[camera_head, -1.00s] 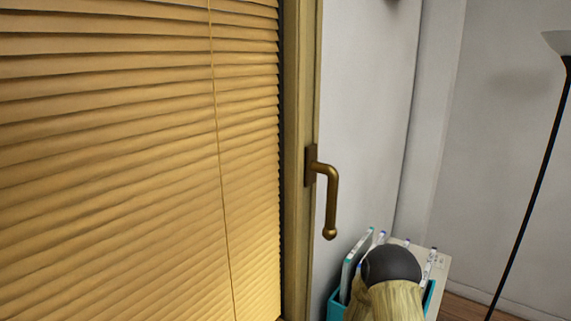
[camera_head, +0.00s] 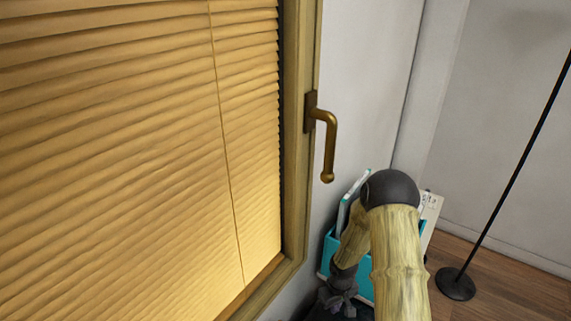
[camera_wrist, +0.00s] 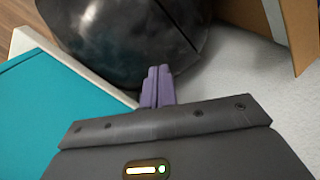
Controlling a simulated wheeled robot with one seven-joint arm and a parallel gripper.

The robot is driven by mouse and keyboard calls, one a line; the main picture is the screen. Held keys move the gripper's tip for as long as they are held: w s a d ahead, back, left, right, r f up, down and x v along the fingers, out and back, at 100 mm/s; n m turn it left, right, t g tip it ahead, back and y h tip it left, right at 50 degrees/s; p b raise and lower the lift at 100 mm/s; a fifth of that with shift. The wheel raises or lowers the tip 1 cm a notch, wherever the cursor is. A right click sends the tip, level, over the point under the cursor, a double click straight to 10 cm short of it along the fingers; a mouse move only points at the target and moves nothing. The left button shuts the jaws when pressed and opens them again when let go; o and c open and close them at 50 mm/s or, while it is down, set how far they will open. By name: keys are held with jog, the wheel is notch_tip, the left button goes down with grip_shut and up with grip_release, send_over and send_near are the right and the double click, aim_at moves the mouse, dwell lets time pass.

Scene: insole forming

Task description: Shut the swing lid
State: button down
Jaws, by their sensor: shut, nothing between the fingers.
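No swing lid can be made out for certain. In the wrist view a dark, glossy, rounded thing (camera_wrist: 125,35) fills the top, just beyond my gripper (camera_wrist: 157,75); I cannot tell whether it is the lid or what it belongs to. The purple fingers are together and empty, with their tips at or very close to its lower edge; contact is unclear. In the head view my arm reaches down at the lower right, and the dark wrist end (camera_head: 340,297) is beside a teal holder (camera_head: 364,280). The fingertips are hidden there.
The teal holder holds papers or folders and stands against the wall. A wood-framed window (camera_head: 296,130) with lowered blinds (camera_head: 130,150) and a brass handle (camera_head: 328,145) is on the left. A black floor lamp base (camera_head: 455,284) stands on the wooden floor at right.

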notch_tip(320, 180, up, 7)
jog(key=p, duration=0.4)
jog(key=shift+f+p, duration=0.15)
jog(key=shift+p, duration=0.2)
jog(key=s+r+m+t, duration=0.1)
jog(key=s+r+m, duration=0.1)
jog(key=s+r, duration=0.5)
jog(key=s+r+m+t, duration=0.1)
jog(key=s+r, duration=0.6)
jog(key=r, duration=1.2)
jog(key=shift+s+r+m+t, duration=0.2)
jog(key=shift+m+t, duration=0.1)
jog(key=shift+m, duration=0.6)
